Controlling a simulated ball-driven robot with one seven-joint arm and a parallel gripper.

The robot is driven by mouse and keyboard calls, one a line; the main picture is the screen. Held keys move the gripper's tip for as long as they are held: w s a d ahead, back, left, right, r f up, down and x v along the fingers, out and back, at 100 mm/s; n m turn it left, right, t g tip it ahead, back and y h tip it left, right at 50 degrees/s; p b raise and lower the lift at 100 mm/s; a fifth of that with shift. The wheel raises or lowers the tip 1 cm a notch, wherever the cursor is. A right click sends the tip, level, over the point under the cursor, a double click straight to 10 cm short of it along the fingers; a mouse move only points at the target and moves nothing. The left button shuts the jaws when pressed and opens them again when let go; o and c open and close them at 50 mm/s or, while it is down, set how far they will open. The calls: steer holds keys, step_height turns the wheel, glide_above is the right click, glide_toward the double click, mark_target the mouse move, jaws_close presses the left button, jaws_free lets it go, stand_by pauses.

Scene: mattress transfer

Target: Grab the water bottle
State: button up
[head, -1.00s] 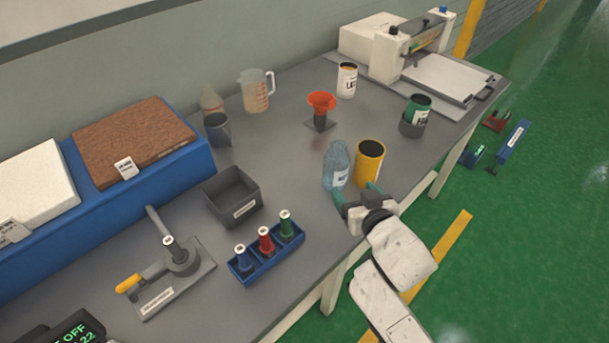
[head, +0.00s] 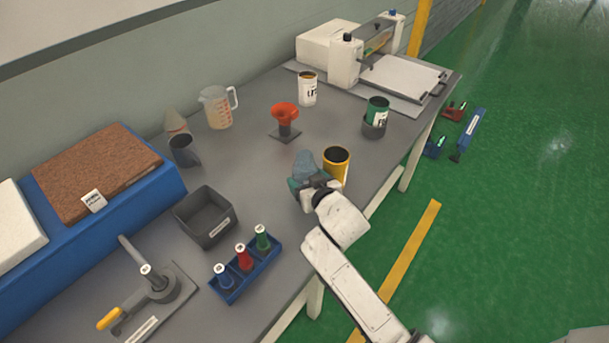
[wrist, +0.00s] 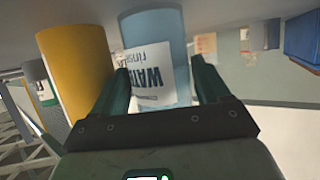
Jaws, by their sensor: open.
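The water bottle (head: 304,163) is pale blue and stands on the grey table beside a yellow can (head: 336,164). My gripper (head: 300,188) is at the bottle and hides its lower part in the head view. In the wrist view the bottle (wrist: 158,50), with a white label reading "WAT" and "rinse", lies between the two green fingers of my gripper (wrist: 165,85). The fingers are open, one on each side of it. The left finger is very close to the yellow can (wrist: 75,65); I cannot tell whether they touch.
A blue rack (head: 246,265) with three small bottles and a dark open bin (head: 206,217) are to the left. A red funnel on a stand (head: 284,118) and a green can in a grey holder (head: 376,118) are behind. The table's front edge is close to my arm.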

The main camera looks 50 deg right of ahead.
steer(key=shift+w, duration=0.1)
steer(key=c, duration=0.7)
steer(key=shift+c, duration=0.6)
steer(key=shift+r, duration=0.1)
